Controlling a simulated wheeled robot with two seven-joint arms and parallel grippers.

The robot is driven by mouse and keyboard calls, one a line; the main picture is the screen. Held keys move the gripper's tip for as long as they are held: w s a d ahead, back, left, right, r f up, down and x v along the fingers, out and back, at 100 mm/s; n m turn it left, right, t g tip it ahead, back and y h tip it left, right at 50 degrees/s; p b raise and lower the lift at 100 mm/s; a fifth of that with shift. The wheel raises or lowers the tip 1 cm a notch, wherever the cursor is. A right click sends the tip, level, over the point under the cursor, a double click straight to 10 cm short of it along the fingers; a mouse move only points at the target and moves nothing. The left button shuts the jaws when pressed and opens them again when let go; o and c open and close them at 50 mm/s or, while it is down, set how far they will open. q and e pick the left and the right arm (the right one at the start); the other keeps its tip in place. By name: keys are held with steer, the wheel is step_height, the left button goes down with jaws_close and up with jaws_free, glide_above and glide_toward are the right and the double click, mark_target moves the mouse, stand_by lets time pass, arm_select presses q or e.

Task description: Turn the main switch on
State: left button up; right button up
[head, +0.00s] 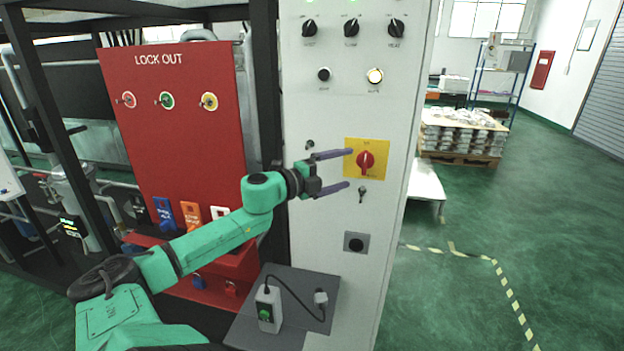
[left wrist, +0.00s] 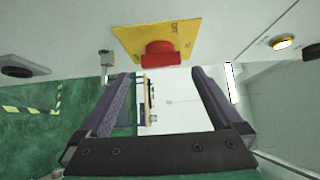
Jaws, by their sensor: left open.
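The main switch is a red rotary knob (head: 366,161) on a yellow plate (head: 352,174) on the front of the light grey control cabinet (head: 300,220). My left gripper (head: 341,170) is open and empty in front of the plate, its two fingers pointing at the switch. In the left wrist view the red knob (left wrist: 160,52) and yellow plate (left wrist: 190,33) lie beyond the fingertips, above the gap between the fingers (left wrist: 158,75). The fingers look apart from the knob. The right gripper is not in view.
A key (head: 362,193) sticks out below the plate. Selector knobs (head: 351,28) and a lit button (head: 375,76) are higher on the cabinet. A shelf (head: 270,325) with a cabled device (head: 268,308) juts out below. The red lock-out board (head: 180,130) stands left.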

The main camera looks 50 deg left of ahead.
arm_select(q)
steer(key=s+a, duration=0.1)
steer(key=s, duration=0.7)
steer(key=shift+s, duration=0.2)
steer(key=shift+a, duration=0.1)
